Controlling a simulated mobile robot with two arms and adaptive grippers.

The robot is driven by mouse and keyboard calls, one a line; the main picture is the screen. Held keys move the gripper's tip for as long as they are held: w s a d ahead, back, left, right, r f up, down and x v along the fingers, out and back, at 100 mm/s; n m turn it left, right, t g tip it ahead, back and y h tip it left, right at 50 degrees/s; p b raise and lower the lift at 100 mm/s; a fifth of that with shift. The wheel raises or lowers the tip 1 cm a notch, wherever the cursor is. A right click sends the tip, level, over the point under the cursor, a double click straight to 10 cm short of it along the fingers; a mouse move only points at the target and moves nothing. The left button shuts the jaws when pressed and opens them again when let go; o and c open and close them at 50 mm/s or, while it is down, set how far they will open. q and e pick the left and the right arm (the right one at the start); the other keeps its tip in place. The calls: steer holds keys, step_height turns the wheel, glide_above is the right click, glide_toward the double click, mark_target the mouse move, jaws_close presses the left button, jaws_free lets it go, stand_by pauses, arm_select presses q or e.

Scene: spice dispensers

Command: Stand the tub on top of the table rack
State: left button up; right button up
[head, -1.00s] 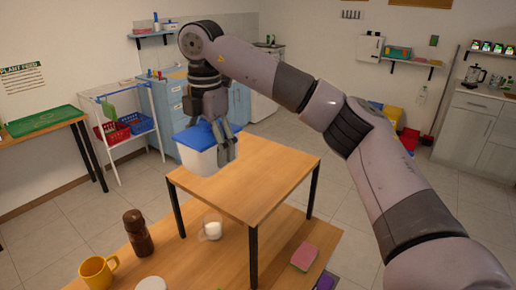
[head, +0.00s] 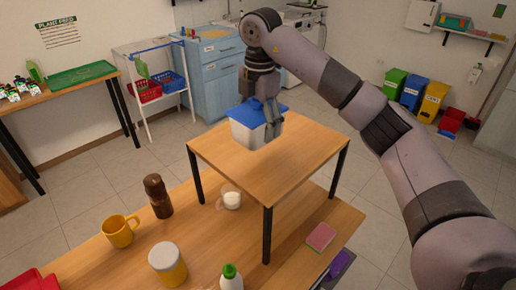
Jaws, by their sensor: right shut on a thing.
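The tub (head: 243,135) is white with a blue lid (head: 250,112). It is upright over the far left part of the table rack's wooden top (head: 275,165). I cannot tell whether its base touches the top or hangs just above it. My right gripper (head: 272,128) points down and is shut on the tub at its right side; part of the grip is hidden. The table rack has thin black legs and stands on the wooden table (head: 215,245). My left gripper is out of view.
Under the rack is a glass jar with white contents (head: 231,200). A brown bottle (head: 158,196), yellow mug (head: 119,231), lidded yellow jar (head: 168,264) and green-capped bottle (head: 231,278) stand left and in front. A pink sponge (head: 321,236) lies right. The rack top's near part is clear.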

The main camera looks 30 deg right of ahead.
step_height(320, 180, down, 8)
steer(key=shift+r+p, duration=0.15)
steer(key=shift+p, duration=0.75)
steer(key=shift+f, duration=0.2)
steer(key=o, duration=2)
steer(key=shift+s, duration=0.1)
